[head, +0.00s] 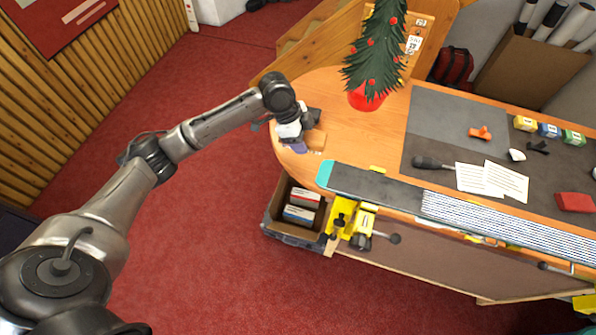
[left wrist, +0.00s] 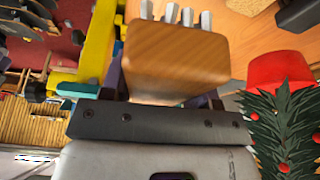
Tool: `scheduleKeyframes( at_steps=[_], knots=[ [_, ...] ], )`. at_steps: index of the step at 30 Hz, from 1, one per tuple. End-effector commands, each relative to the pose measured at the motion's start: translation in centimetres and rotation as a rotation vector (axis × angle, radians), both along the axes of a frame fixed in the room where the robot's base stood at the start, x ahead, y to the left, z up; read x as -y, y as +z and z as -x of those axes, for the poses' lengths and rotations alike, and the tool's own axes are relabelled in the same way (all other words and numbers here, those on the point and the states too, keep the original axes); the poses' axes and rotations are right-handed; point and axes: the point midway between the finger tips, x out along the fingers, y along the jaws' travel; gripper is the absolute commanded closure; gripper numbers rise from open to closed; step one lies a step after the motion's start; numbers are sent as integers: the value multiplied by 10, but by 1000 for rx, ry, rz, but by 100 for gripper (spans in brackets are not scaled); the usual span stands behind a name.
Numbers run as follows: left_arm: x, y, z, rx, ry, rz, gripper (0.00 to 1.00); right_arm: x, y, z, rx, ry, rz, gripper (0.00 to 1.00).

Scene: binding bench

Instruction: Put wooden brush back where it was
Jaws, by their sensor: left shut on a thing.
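My left gripper (head: 299,147) is over the rounded left end of the wooden bench, pointing down. It is shut on the wooden brush (head: 316,140), a tan block with rounded corners. In the left wrist view the brush (left wrist: 175,58) sits between the two dark fingers (left wrist: 165,90), with several pale grey tufts showing beyond its far edge. I cannot tell whether the brush touches the bench top. My right gripper is not in view.
A small tree in a red pot (head: 366,98) stands right of my left gripper. A long dark board (head: 375,186) and yellow clamp (head: 350,222) line the front edge. Grey mats (head: 440,125) cover the bench's right.

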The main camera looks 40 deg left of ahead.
Motion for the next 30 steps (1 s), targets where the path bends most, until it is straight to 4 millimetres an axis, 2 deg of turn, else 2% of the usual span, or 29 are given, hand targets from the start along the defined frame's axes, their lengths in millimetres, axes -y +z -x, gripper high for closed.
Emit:
scheduleKeyframes(
  at_steps=[1,6,15,25,30],
  knots=[
    [-7,-13,-3,1,-17,0,67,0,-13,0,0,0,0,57],
    [-18,-29,-8,-2,-64,0,67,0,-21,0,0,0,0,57],
    [-21,-75,-8,-1,-77,-1,67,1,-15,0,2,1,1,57],
    [-21,-95,-8,0,-77,-1,67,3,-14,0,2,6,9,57],
    [-21,-116,-8,-2,-76,-1,67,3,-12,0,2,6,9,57]
  ],
)
